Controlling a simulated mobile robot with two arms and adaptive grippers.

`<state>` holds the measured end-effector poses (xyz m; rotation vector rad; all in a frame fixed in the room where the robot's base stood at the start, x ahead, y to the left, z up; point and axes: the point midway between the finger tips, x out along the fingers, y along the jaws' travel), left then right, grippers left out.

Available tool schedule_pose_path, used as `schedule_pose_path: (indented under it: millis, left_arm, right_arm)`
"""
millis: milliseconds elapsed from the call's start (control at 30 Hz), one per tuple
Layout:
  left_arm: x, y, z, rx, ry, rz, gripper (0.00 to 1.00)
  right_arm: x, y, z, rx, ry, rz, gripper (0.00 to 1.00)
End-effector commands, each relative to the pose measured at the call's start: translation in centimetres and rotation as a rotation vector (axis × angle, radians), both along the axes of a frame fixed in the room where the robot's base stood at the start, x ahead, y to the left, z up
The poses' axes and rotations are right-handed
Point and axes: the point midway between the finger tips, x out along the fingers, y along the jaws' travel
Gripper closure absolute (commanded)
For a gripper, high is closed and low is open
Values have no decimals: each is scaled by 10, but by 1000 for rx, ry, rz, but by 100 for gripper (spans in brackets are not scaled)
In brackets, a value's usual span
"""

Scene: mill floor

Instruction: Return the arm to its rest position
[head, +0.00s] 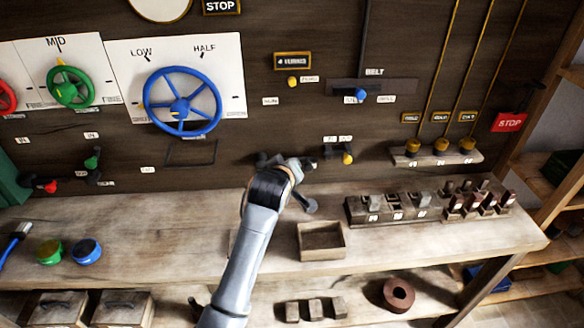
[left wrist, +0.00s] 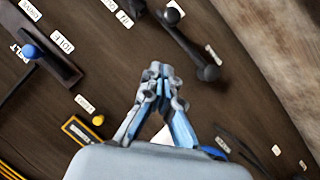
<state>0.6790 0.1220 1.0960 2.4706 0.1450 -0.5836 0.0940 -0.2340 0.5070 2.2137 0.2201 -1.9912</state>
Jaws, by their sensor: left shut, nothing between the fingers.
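My left arm (head: 258,225) rises from the bottom middle of the head view toward the dark wall panel. Its gripper (head: 302,163) is near the lower wall, left of the yellow-knobbed lever (head: 347,158). In the left wrist view the fingers (left wrist: 160,72) are closed together at the tips with nothing between them. A dark lever with a round black end (left wrist: 208,72) shows just right of the fingertips there; I cannot tell whether they touch. My right gripper is not in view.
Blue (head: 182,101) and green (head: 71,87) handwheels are on the wall at left. The belt panel has a blue knob (head: 361,95). The bench holds an open wooden tray (head: 322,253), a row of blocks at right, and green (head: 49,251) and blue (head: 88,251) round items at left.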

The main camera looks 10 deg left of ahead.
Motion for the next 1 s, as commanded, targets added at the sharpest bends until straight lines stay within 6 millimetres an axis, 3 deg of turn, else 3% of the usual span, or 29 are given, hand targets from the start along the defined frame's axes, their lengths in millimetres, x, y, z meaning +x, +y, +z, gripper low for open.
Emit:
schedule_pose_path:
  millis: [200,567,700,767,867,1000]
  left_arm:
    - [-7,0,4,1,0,0,100]
    - [-7,0,4,1,0,0,100]
    - [-15,4,-7,16,22,-3,100]
    - [-28,10,-22,38,53,-10,100]
    - [-68,26,-60,104,144,-40,100]
    - [-151,49,-115,229,309,-130,100]
  right_arm:
    - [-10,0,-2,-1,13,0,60]
    - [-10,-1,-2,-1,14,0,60]
    - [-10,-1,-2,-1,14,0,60]
    - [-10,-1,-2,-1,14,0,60]
    - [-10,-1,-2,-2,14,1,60]
    - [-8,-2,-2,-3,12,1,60]
